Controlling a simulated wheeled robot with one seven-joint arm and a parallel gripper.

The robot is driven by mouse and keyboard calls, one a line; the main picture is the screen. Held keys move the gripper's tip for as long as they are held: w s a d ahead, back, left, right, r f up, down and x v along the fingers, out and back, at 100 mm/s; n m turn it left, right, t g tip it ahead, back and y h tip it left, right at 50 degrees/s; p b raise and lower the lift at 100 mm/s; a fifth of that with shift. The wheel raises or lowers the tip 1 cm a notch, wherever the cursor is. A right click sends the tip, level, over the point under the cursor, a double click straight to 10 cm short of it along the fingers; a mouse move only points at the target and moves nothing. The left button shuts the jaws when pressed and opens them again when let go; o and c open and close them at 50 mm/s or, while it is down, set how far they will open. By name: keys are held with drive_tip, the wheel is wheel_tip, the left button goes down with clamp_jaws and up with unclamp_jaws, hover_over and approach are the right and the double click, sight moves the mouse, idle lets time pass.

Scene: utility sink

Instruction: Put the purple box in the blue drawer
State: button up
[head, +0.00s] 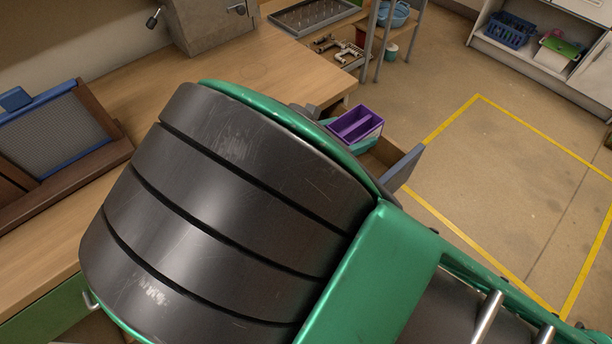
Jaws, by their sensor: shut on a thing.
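The purple box (356,122) is an open-topped tray with a divider, at the upper middle of the head view. It is slightly tilted in the picture and appears above the open blue drawer (403,168), which shows a grey-blue front and a bare wooden inside. My gripper (328,121) is mostly hidden behind my own arm; a little of it shows at the box's left side, shut on the box. The fingertips are not clear. The near part of the drawer is hidden by my arm, and I cannot tell whether the box touches the drawer.
A wooden workbench (225,88) runs along the left, with a blue-edged mesh frame (62,135) and a grey metal cabinet (208,22) on it. Yellow-lined floor (500,170) on the right is clear.

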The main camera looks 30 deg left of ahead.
drive_tip(key=f, duration=1)
drive_tip(key=shift+s+a, duration=0.15)
drive_tip(key=shift+a, duration=0.05)
drive_tip(key=shift+f, duration=0.15)
drive_tip(key=o, duration=1.1)
drive_tip(key=v, duration=1.2)
drive_tip(key=shift+s, duration=0.1)
